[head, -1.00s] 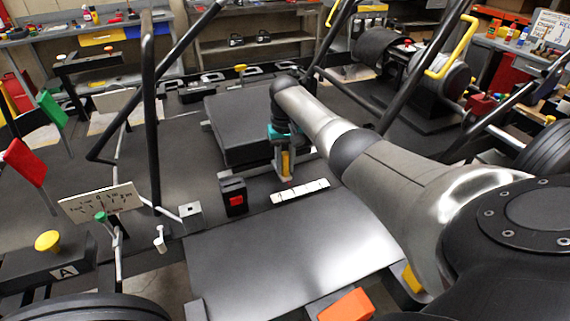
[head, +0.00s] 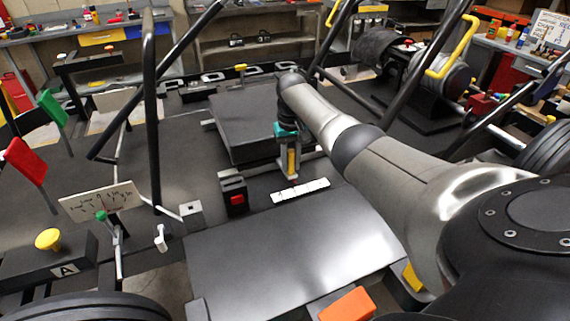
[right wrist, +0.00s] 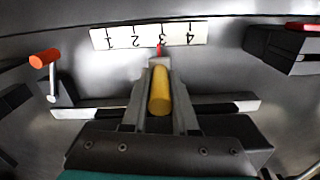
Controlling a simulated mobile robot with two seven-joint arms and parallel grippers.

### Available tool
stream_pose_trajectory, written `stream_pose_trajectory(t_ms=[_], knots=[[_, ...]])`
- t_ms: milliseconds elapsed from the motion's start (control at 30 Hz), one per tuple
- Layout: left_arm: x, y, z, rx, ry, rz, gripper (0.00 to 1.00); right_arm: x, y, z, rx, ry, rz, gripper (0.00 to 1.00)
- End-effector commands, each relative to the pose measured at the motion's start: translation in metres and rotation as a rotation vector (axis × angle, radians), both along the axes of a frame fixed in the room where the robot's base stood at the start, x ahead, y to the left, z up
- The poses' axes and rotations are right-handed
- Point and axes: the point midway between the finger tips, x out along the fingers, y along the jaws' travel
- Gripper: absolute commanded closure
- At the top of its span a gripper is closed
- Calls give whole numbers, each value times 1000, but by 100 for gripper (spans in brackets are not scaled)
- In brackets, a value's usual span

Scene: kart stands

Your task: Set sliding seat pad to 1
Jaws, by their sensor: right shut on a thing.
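The sliding seat pad (head: 250,128) is a dark slab on rails in the middle of the head view. In front of it lies a white scale strip (head: 318,187). In the right wrist view the strip (right wrist: 149,36) reads 1 to 4, appearing upside down, with 1 at the left. A small red pointer (right wrist: 158,49) stands close to the 3 mark. My right gripper (head: 290,172) is shut on the pad's yellow handle (right wrist: 160,92), at the pad's front edge. My left gripper is not in view.
A black box with a red button (head: 235,197) stands left of the strip; an orange-knobbed lever (right wrist: 45,58) shows in the wrist view. A bare grey plate (head: 285,255) lies in front. Dark frame tubes (head: 151,110) rise on both sides.

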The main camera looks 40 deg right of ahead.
Motion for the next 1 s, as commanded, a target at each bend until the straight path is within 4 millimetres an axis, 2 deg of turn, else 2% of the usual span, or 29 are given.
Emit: stream_pose_trajectory(t_ms=[33, 100, 300, 433, 733, 767, 1000], knots=[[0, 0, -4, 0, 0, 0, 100, -5, -20, 1, -9, -3, -15, 100], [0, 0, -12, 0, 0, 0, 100, -11, -39, 0, -12, -5, -17, 100], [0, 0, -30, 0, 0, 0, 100, -20, -67, 0, -12, -6, -12, 100], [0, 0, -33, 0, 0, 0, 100, -23, -74, 2, -12, -5, -9, 100], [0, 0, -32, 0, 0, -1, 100, -24, -77, 4, -13, -6, -9, 100], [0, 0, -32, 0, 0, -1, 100, -24, -77, 4, -13, -6, -9, 72], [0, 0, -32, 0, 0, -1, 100, -23, -75, 3, -10, -4, -8, 45]])
